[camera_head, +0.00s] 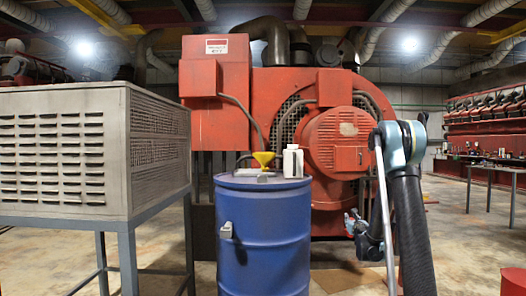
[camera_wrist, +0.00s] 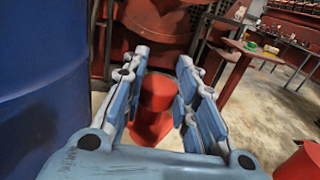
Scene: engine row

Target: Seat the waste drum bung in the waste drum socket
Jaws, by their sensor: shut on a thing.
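The blue waste drum (camera_head: 265,240) stands upright in the middle of the head view; its side fills the left of the wrist view (camera_wrist: 40,80). A pale fitting (camera_head: 227,231) sticks out of its side; I cannot tell whether this is the socket. My gripper (camera_head: 356,224) is low, to the right of the drum and apart from it. In the wrist view its blue fingers (camera_wrist: 160,85) stand either side of a red stepped round piece (camera_wrist: 157,92), which I take to be the bung. The finger contact is not clear there. The head view does not show the bung clearly.
A yellow funnel (camera_head: 263,159) and a white bottle (camera_head: 292,161) stand on the drum top. A grey louvred cabinet (camera_head: 70,150) is at left, a big red engine (camera_head: 340,140) behind. A red cylinder (camera_head: 513,281) stands at lower right.

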